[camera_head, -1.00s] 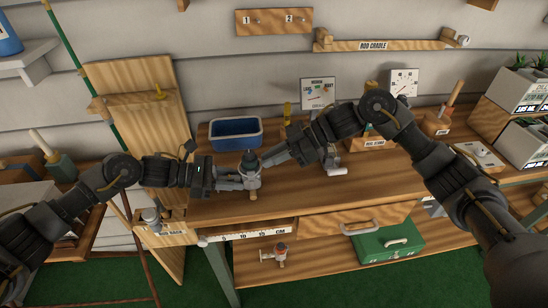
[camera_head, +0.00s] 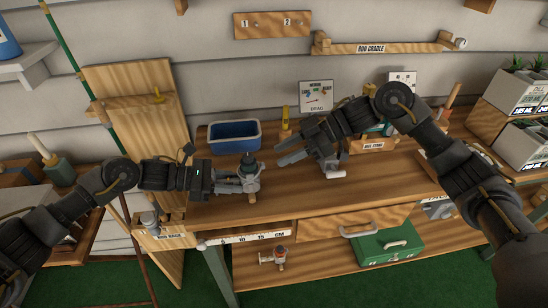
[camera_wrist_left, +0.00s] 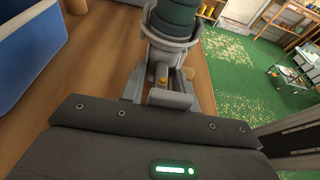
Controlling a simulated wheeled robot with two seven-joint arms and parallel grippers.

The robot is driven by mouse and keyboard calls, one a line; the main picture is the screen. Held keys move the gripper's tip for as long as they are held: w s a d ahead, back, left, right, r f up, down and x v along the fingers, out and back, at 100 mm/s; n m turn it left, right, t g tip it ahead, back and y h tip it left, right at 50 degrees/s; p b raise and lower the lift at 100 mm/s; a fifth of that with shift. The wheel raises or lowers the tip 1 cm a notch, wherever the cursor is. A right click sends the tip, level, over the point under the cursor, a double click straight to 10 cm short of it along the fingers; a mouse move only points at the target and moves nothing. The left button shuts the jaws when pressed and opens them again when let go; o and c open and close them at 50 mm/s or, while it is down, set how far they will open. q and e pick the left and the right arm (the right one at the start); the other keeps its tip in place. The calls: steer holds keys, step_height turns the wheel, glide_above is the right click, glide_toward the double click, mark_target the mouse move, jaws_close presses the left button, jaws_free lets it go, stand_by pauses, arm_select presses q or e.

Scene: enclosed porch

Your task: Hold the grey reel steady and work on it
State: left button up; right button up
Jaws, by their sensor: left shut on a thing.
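The grey reel (camera_head: 250,171) stands upright near the front of the wooden bench, with a dark green-grey spool on top. My left gripper (camera_head: 238,183) comes in from the left and is shut on its lower part. In the left wrist view the reel (camera_wrist_left: 174,24) rises just beyond the fingers, and its grey lower part sits between them. My right gripper (camera_head: 282,150) is to the right of the reel, apart from it. Its fingers are spread and nothing shows between them.
A blue bin (camera_head: 235,136) stands behind the reel. A dial card (camera_head: 316,97) and a wooden reel stand (camera_head: 373,144) are at the back. A drawer (camera_head: 355,222) is below the bench top, with a green box (camera_head: 390,243) and a second reel (camera_head: 280,254) on the lower shelf.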

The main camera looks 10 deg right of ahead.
steer(key=v, duration=0.7)
steer(key=shift+d+r, duration=0.2)
steer(key=shift+d, duration=0.1)
steer(key=c, duration=0.4)
steer(key=shift+f+n, duration=0.15)
steer(key=shift+n, duration=0.35)
steer(key=shift+c, duration=1.3)
steer(key=shift+d+f+n, duration=0.1)
steer(key=shift+f+n, duration=0.05)
steer(key=shift+n, duration=0.55)
jaws_close()
steer(key=d+f+n, duration=0.1)
steer(key=n, duration=1)
steer(key=d+f+n+y, duration=0.1)
steer(key=f+n, duration=0.1)
steer(key=n, duration=0.9)
steer(key=d+f+n+y, duration=0.1)
steer(key=d+f+n, duration=0.1)
steer(key=n, duration=0.9)
steer(key=shift+s+f+n, duration=0.1)
steer(key=shift+f+n, duration=0.15)
steer(key=shift+n, duration=0.05)
